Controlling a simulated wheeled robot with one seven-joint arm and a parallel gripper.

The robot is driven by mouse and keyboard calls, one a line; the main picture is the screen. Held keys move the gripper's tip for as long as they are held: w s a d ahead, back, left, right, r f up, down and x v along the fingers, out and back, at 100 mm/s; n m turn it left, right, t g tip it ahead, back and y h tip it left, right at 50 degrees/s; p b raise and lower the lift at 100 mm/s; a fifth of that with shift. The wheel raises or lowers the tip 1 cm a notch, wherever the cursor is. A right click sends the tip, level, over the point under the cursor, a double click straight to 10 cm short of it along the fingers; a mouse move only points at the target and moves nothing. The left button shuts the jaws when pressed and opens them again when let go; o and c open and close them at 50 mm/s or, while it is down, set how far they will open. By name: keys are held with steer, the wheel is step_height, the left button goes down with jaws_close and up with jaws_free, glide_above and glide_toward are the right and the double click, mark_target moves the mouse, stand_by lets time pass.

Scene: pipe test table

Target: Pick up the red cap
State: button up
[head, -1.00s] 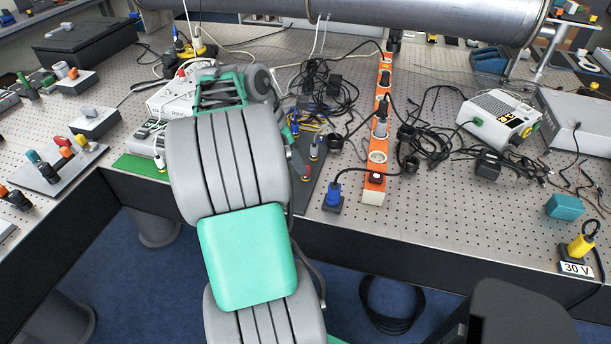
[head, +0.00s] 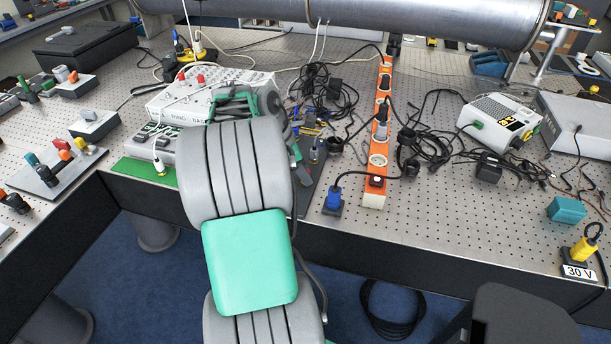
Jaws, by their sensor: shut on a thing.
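Two small red pieces, which could be red caps, show on top of a white box with printed lettering (head: 228,84) at the back left of the table. One red piece (head: 181,76) is at the left and the other red piece (head: 201,78) just to its right. They are too small to make out in detail. My arm's wrist covers the box's right front part.
An orange power strip (head: 378,160) stands right of my arm, with tangled black cables (head: 330,90) around it. A big metal pipe (head: 350,18) crosses the back. A green board (head: 140,171) lies at the left front.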

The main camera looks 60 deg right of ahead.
jaws_close()
